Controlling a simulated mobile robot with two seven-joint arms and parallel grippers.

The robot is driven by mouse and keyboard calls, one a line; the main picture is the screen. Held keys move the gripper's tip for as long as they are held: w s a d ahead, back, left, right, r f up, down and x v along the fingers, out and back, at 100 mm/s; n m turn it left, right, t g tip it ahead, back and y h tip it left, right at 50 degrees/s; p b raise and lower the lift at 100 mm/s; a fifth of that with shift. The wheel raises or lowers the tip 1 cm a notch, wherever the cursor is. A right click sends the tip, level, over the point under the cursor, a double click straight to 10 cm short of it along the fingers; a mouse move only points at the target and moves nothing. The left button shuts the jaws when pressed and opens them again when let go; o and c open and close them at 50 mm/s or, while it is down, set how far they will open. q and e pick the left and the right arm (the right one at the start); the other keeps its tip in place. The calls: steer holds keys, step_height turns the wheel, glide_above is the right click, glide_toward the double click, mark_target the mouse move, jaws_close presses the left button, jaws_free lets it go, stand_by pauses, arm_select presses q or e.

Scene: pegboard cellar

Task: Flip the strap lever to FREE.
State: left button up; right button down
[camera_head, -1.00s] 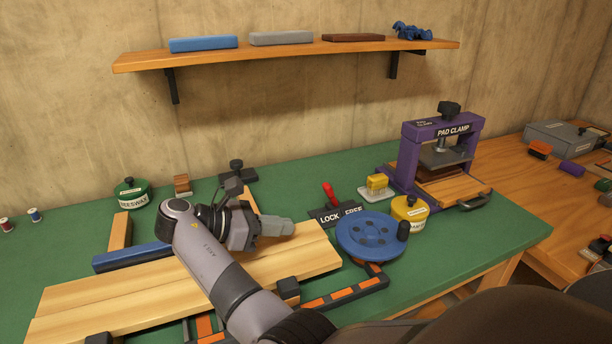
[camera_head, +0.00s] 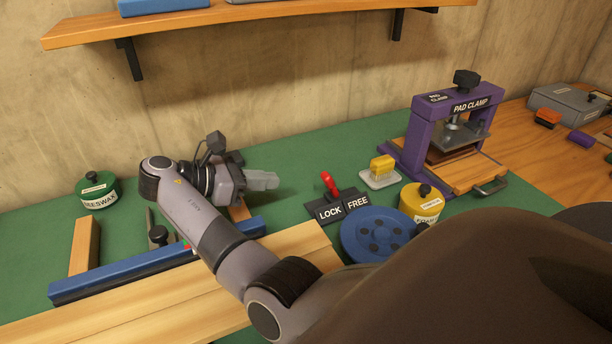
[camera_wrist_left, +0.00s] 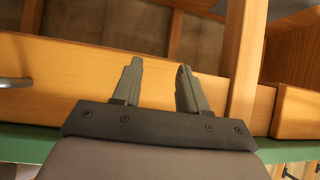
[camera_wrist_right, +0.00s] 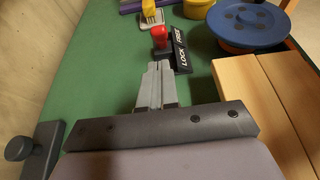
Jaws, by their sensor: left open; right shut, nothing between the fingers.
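The strap lever (camera_head: 327,180) has a red knob on a dark base plate (camera_head: 357,202) marked LOCK and FREE. Its knob leans left, to the LOCK side. My right gripper (camera_head: 274,181) is shut and empty, to the left of the lever with its fingertips pointing at it and a gap between. In the right wrist view, the red knob (camera_wrist_right: 160,36) stands just beyond the shut fingertips (camera_wrist_right: 158,68).
A blue round disc (camera_head: 379,234) and a yellow tin (camera_head: 421,204) sit right of the plate. A yellow block on a pale base (camera_head: 381,172) and the purple pad clamp (camera_head: 416,136) stand behind. Wooden boards (camera_head: 170,306) lie in front. The green top behind the lever is clear.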

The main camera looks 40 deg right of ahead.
mark_target(323, 181)
steer(key=x, duration=1)
steer(key=shift+d, duration=0.1)
stand_by(0.3)
